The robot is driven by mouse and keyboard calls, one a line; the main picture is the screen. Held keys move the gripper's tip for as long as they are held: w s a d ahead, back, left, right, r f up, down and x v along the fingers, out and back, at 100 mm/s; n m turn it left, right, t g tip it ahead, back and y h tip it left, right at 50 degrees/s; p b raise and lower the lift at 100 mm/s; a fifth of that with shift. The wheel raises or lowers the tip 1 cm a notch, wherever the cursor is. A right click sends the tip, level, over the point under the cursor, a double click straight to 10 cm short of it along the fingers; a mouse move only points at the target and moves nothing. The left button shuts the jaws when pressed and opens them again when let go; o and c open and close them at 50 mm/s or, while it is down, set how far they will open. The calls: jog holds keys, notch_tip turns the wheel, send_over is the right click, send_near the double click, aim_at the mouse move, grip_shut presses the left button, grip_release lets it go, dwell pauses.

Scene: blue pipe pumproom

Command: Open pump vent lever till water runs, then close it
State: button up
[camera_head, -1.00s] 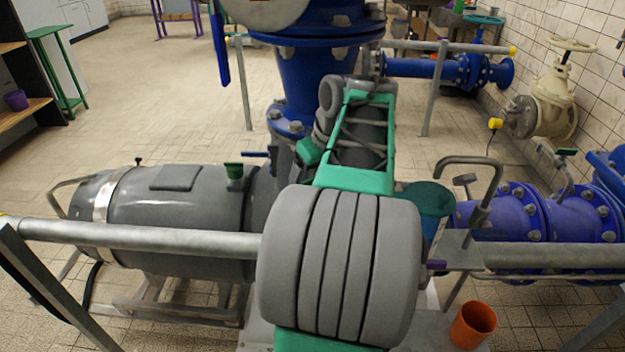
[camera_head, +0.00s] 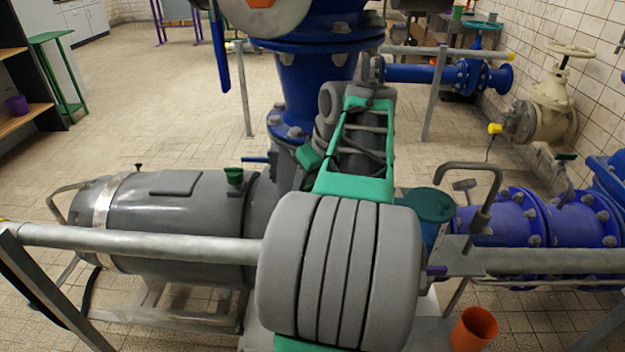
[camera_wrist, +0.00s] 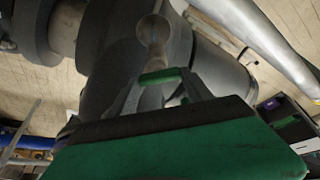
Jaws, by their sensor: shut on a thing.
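My gripper (camera_wrist: 163,88) shows in the wrist view with its green and black body across the bottom. Its two grey fingers are shut around a green handle piece (camera_wrist: 158,75), which I take to be the vent lever. A grey rounded fitting (camera_wrist: 153,30) stands just beyond it, against the grey pump body (camera_wrist: 105,65). In the head view my arm covers the gripper and the lever. The grey pump motor (camera_head: 185,215) lies left of my arm. I see no running water in either view.
A grey rail (camera_head: 140,242) crosses in front at left and continues at right. A bent grey pipe (camera_head: 470,166), a green-lidded container (camera_head: 430,204) and an orange cup (camera_head: 474,329) stand right of my arm. A large blue pipe (camera_head: 310,85) rises behind. Tiled floor is free at back left.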

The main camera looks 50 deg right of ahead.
dwell(0.3)
jog(key=m, duration=0.2)
jog(key=m+h+b, duration=0.1)
jog(key=shift+w+a+m+g, duration=0.1)
jog(key=shift+a+m+g, duration=0.1)
jog(key=shift+m+g, duration=0.15)
jog(key=shift+m+g+h, duration=0.55)
jog(key=shift+m+h, duration=0.25)
jog(key=shift+m, duration=1.45)
jog(key=o, duration=1.4)
jog(key=shift+c, duration=0.2)
jog(key=p+v, duration=0.1)
jog(key=v, duration=0.6)
jog(key=shift+a+r+p, duration=0.2)
jog(key=shift+r+p, duration=0.15)
jog(key=shift+r, duration=0.05)
jog(key=shift+w, duration=0.1)
